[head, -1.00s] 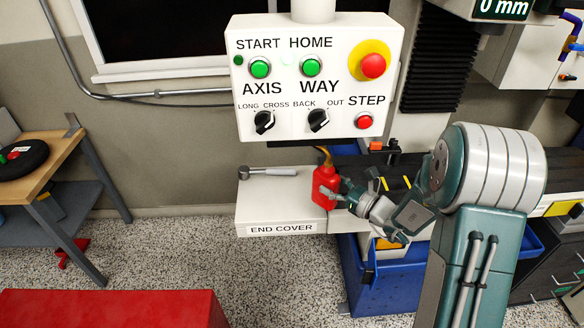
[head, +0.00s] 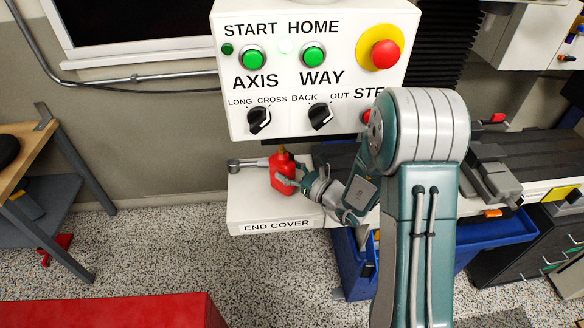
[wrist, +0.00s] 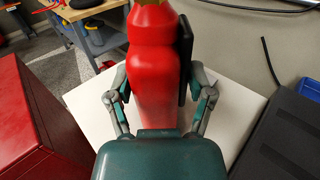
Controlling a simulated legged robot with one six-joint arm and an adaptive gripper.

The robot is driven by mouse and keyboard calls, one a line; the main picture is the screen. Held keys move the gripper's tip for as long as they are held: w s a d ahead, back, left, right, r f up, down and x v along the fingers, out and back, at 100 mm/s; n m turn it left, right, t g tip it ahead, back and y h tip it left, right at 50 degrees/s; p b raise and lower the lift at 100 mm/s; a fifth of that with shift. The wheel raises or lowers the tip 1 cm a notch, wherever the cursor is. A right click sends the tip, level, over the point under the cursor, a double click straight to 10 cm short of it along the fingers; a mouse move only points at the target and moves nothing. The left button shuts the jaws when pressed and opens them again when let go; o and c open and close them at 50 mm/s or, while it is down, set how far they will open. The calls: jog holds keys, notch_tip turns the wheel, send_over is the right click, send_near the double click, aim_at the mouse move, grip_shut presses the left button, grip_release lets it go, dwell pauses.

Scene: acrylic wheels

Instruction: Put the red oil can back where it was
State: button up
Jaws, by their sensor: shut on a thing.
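The red oil can (head: 281,173) is upright over the white end cover (head: 243,211), with its brass-coloured spout at the top. My gripper (head: 290,180) is shut on the can from its right side. In the wrist view the can (wrist: 154,70) fills the middle, with a finger of my gripper (wrist: 158,100) on each side of it. I cannot tell whether the can's base touches the end cover.
A hammer-like tool (head: 247,164) lies on the end cover behind the can. The white control panel (head: 308,75) hangs above.

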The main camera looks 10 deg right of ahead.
jog(key=shift+d, duration=0.4)
jog(key=shift+a+f, duration=0.1)
jog(key=o, duration=0.7)
jog(key=shift+a+f, duration=0.1)
jog(key=shift+a, duration=0.2)
jog(key=shift+d, duration=0.3)
